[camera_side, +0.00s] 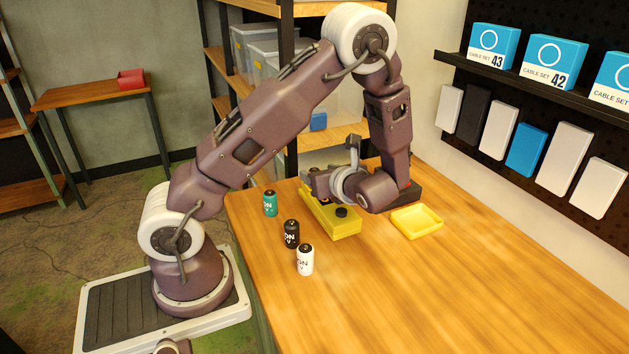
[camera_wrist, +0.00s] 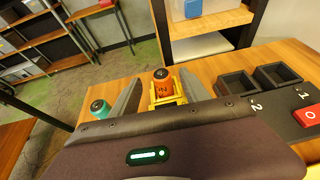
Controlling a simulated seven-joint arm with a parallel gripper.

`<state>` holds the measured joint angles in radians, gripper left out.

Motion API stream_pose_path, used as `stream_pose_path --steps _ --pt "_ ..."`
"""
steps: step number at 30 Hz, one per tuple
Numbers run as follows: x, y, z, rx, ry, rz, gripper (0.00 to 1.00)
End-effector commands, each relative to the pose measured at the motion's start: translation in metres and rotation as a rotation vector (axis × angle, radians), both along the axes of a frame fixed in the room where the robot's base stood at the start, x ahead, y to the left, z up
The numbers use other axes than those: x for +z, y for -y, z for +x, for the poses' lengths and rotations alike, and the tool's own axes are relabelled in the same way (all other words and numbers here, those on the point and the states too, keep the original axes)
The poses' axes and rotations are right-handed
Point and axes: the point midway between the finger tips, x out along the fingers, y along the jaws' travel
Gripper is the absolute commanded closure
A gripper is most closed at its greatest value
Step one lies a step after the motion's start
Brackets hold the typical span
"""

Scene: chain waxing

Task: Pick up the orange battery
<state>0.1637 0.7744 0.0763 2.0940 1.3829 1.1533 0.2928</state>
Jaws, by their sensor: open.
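The orange battery (camera_wrist: 163,86) stands upright in a yellow holder (camera_wrist: 176,80) in the wrist view. In the side view only a small orange bit (camera_side: 324,203) shows at the yellow block (camera_side: 343,229), mostly hidden by my gripper (camera_side: 315,190). In the wrist view my gripper (camera_wrist: 160,77) is open, with one grey finger on each side of the orange battery. I cannot tell whether either finger touches it.
A teal battery (camera_side: 270,203), a black battery (camera_side: 291,234) and a white battery (camera_side: 305,260) stand left of the yellow block. A yellow tray (camera_side: 417,223) lies to its right. A dark box with sockets and a red button (camera_wrist: 311,115) is nearby. The table's front right is clear.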

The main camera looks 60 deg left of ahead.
Motion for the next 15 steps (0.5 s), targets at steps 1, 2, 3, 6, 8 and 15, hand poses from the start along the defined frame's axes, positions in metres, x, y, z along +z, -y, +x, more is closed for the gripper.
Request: stream_pose_path --steps 1,2,3,6,8,15 --pt "-0.003 -0.003 0.002 -0.010 -0.012 0.008 0.46" --pt "-0.004 -0.006 0.002 -0.013 -0.015 0.010 0.46" --pt "-0.006 -0.011 0.002 -0.012 -0.015 0.011 0.46" --pt "-0.012 -0.025 0.003 -0.010 -0.015 0.009 0.46" --pt "-0.017 -0.035 0.003 -0.009 -0.014 0.009 0.46" --pt "-0.030 -0.065 0.005 -0.010 -0.012 0.007 0.46"
